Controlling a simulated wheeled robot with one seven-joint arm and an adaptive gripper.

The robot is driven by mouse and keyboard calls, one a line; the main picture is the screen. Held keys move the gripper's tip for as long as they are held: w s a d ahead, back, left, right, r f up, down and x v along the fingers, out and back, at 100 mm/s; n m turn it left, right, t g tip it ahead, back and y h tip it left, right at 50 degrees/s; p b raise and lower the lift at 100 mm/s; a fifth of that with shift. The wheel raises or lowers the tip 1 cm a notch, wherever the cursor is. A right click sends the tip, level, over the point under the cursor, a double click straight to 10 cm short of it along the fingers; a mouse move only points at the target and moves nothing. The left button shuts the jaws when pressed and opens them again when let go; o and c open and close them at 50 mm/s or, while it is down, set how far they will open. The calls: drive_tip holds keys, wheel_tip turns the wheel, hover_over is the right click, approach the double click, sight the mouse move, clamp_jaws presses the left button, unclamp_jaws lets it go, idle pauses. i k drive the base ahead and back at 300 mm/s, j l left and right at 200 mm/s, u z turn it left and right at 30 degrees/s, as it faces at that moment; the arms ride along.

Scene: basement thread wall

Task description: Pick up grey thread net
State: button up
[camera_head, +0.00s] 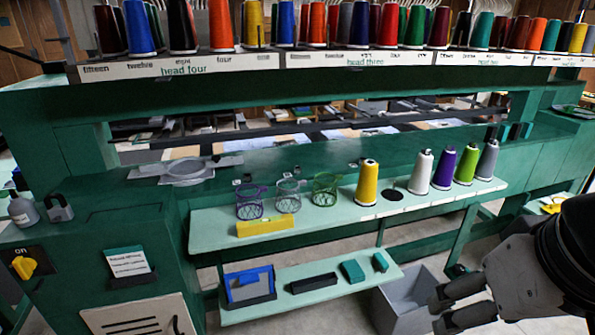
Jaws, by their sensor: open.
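The grey thread net (289,199) is a small open wire cup on the pale green shelf. It stands between a purple net (249,205) on its left and a green net (325,190) on its right. My gripper (440,309) is at the lower right, open and empty, in front of a grey bin. It is well to the right of the grey net, and lower in the picture.
The shelf (215,231) also holds a yellow block (265,226) in front of the nets, and yellow, white, purple, green and grey thread cones (487,160) to their right. A lower shelf (330,288) holds small items. The grey bin (398,305) stands below.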

sight(300, 182)
drive_tip(key=i+z, duration=0.15)
drive_tip(key=i, duration=0.3)
drive_tip(key=i+j+z, duration=0.15)
drive_tip(key=i, duration=0.35)
drive_tip(key=i+j+z, duration=0.15)
drive_tip(key=i, duration=0.3)
drive_tip(key=j, duration=0.1)
